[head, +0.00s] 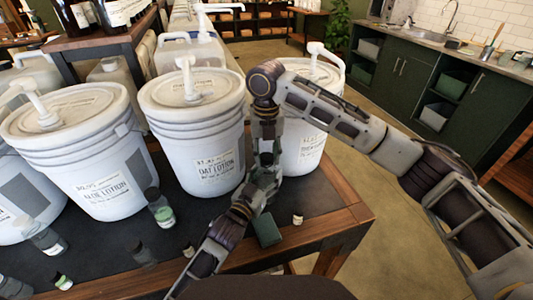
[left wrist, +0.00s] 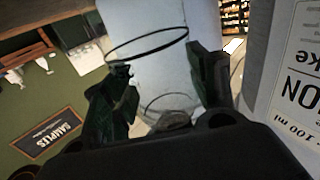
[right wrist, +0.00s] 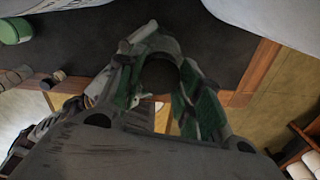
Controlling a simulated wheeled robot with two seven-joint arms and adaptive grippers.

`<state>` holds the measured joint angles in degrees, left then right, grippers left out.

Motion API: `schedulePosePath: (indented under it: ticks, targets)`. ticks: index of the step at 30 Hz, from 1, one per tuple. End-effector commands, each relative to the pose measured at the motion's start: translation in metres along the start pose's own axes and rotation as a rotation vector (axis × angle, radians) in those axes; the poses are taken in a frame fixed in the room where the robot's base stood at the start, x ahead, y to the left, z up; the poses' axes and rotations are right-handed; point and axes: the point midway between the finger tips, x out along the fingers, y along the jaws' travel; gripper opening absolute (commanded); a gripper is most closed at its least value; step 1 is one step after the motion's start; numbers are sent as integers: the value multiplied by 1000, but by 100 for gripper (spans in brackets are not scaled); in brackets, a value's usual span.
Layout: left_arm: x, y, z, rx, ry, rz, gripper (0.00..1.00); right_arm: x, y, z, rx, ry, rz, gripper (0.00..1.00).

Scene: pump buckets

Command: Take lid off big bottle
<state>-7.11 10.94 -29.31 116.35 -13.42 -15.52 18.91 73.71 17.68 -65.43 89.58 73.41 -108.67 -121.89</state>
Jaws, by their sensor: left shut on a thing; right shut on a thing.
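In the head view my two grippers meet in front of the right-hand buckets, above the table: the right gripper (head: 266,157) comes from above and the left gripper (head: 262,186) from below. In the left wrist view the left gripper (left wrist: 160,86) is shut on a clear bottle (left wrist: 150,68), whose outline shows as thin dark rings. In the right wrist view the right gripper (right wrist: 160,88) is shut around a dark round lid (right wrist: 160,75). The fingers hide the bottle in the head view. I cannot tell whether lid and bottle are joined.
White pump buckets, including the oat lotion bucket (head: 195,130) and aloe lotion bucket (head: 80,150), line the dark table (head: 215,222). A green-filled bottle (head: 161,211), other small bottles and a dark green block (head: 267,229) stand nearby. A tiny jar (head: 298,219) is near the edge.

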Motion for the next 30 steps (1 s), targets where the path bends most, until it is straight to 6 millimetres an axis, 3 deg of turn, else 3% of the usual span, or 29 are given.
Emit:
schedulePosePath:
  ticks: [8,30]
  targets:
    - [0,1,0,0,-1,1,0,0,0,0,-190,-1,0,7]
    - [0,0,0,0,-1,0,0,0,0,0,-184,-1,0,7]
